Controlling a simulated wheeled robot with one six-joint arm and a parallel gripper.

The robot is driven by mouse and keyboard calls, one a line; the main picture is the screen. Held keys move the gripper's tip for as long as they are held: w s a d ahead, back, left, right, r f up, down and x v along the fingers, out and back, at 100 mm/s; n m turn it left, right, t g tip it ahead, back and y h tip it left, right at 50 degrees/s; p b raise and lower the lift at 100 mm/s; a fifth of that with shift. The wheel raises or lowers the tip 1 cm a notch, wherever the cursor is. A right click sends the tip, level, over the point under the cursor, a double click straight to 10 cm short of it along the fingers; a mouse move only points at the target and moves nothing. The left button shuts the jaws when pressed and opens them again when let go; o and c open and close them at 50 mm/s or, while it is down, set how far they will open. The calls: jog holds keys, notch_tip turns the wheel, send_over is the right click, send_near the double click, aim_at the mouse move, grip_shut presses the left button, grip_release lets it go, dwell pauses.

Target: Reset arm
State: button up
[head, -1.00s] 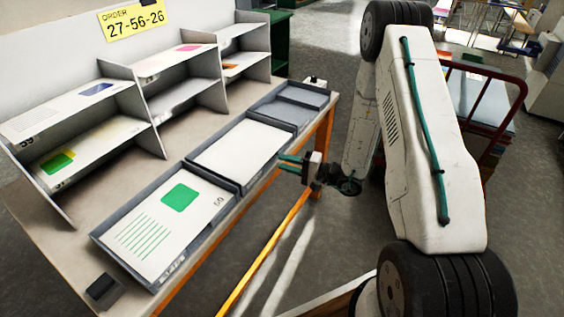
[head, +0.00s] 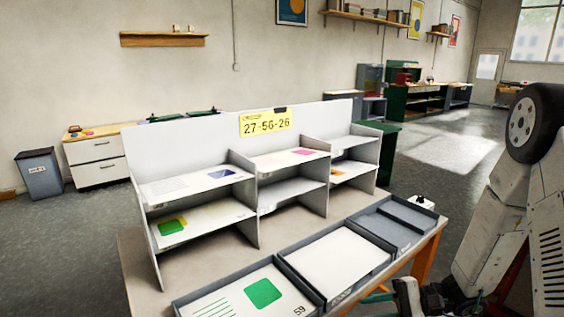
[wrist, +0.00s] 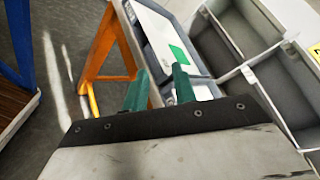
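My gripper (head: 378,304) is at the lower right of the head view, beside the table's front edge near the trays. My folded arm rises to the right of it. In the wrist view its two green fingers (wrist: 160,88) stand apart with nothing between them. Beyond the fingertips in the wrist view lies a sheet with a green square (wrist: 178,54) in a grey tray. The orange table frame (wrist: 101,50) shows to the left of the fingers. In the head view the lower part of the gripper is cut off by the frame.
The table bears a left tray (head: 184,304) with a green-marked sheet, a middle tray (head: 386,262) with a white sheet, and a grey right tray (head: 391,229). A compartment shelf (head: 251,214) with sheets stands behind, under a yellow order sign (head: 265,123). Open floor (head: 462,170) lies beyond.

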jog(key=s+d+r+n+h, duration=0.2)
jog(key=s+r+n+h, duration=0.2)
jog(key=s+r+h, duration=0.4)
jog(key=s+d+r+n+h, duration=0.3)
jog(key=s+r+h, duration=0.4)
jog(key=s+r, duration=0.6)
jog(key=shift+r+n+t+h, duration=0.3)
jog(key=shift+r+n+h, duration=0.15)
jog(key=shift+r, duration=0.8)
